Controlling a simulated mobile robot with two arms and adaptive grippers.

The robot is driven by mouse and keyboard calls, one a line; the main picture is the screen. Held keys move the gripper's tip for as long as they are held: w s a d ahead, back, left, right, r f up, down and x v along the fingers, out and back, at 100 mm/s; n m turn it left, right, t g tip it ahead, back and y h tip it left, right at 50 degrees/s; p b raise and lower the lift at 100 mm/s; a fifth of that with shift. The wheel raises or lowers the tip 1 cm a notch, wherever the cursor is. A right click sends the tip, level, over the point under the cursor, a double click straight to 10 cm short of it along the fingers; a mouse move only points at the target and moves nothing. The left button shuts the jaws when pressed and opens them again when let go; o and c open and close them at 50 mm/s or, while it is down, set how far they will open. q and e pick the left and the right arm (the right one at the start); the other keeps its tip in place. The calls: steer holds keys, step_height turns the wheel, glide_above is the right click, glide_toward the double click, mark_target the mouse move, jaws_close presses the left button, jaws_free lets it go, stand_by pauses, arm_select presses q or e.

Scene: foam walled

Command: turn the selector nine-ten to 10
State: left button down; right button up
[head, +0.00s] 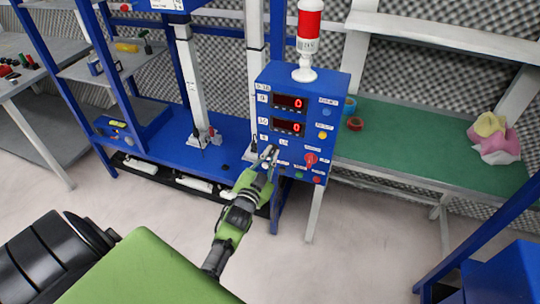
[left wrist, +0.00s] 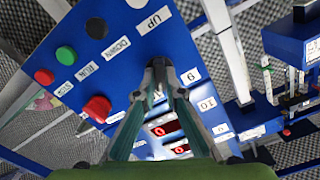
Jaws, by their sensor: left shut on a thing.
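A blue control box (head: 338,85) stands upright in the middle of the head view, with two red displays each reading 0. My left gripper (head: 270,153) reaches the lower left of its front face, by the small labels 9 and 10. In the left wrist view, the fingers of my left gripper (left wrist: 159,65) come together at the panel (left wrist: 75,30), beside the 9 label (left wrist: 191,75) and the 10 label (left wrist: 207,103). They are shut on the selector, which the fingertips hide, so its pointing direction cannot be told. My right gripper is out of view.
A red-and-white beacon (head: 308,40) stands on the box. A green-topped bench (head: 420,145) is to the right, blue shelving to the left.

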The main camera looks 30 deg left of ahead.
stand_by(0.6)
arm_select(q)
steer(key=c, duration=2.1)
jaws_free()
steer(key=shift+c, duration=0.2)
steer(key=shift+s, duration=0.1)
steer(key=v, duration=1.2)
steer(key=shift+f, duration=0.15)
